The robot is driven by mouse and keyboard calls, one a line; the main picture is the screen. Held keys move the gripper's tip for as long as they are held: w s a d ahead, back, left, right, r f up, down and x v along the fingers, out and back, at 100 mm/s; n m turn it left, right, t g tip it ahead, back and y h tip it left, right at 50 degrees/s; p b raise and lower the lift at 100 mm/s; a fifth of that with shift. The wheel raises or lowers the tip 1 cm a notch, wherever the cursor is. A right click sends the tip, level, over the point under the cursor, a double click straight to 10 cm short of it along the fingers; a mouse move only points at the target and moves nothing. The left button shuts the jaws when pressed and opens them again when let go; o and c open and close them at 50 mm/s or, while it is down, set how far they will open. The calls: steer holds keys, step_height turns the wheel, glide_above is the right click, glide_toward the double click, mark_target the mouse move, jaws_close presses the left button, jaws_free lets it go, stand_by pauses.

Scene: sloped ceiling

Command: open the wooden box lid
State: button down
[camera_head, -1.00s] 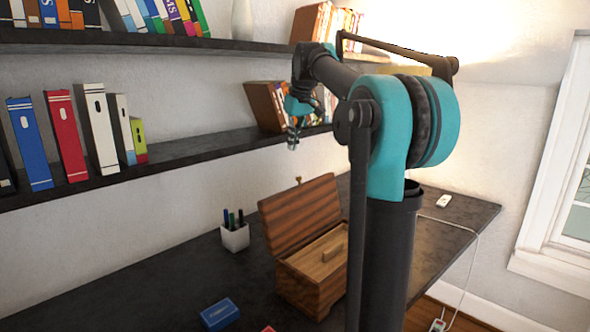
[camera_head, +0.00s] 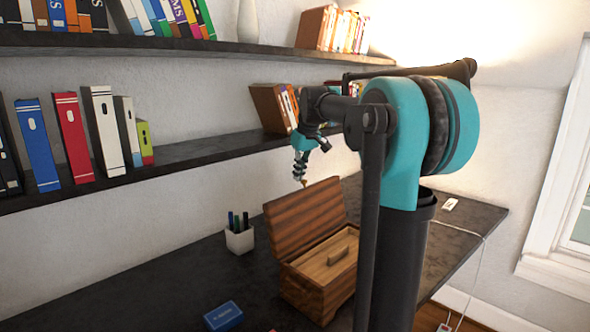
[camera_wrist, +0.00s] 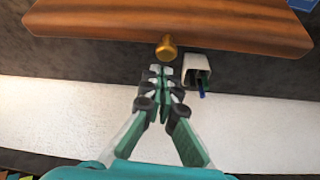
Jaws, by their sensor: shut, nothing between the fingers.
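The wooden box (camera_head: 306,296) stands on the dark desk with its striped lid (camera_head: 300,222) raised and leaning back, so the inside shows. A small brass knob (camera_wrist: 167,47) sticks out from the lid's edge (camera_wrist: 170,22) in the wrist view. My gripper (camera_wrist: 161,72) is shut and empty just below the knob in that view, close to it; whether they touch I cannot tell. In the head view my gripper (camera_head: 300,176) hangs at the lid's upper edge.
A white pen cup (camera_head: 239,241) stands left of the box. A blue box (camera_head: 223,315) lies at the desk's front. A shelf with books (camera_head: 75,137) runs above, behind the desk (camera_head: 150,290). A white object (camera_head: 450,204) lies at the right.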

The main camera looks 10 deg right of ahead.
mark_target(310, 195)
steer(key=shift+s+d, duration=0.2)
steer(key=shift+s, duration=0.15)
steer(key=shift+r, duration=0.1)
steer(key=shift+t+y, duration=0.3)
steer(key=shift+t, duration=0.1)
steer(key=shift+s+d+r, duration=0.3)
steer(key=shift+s+d, duration=0.4)
steer(key=shift+s, duration=0.25)
steer(key=shift+s+d+r, duration=0.3)
steer(key=shift+s+d, duration=0.35)
steer(key=shift+s, duration=0.3)
steer(key=shift+w, duration=0.1)
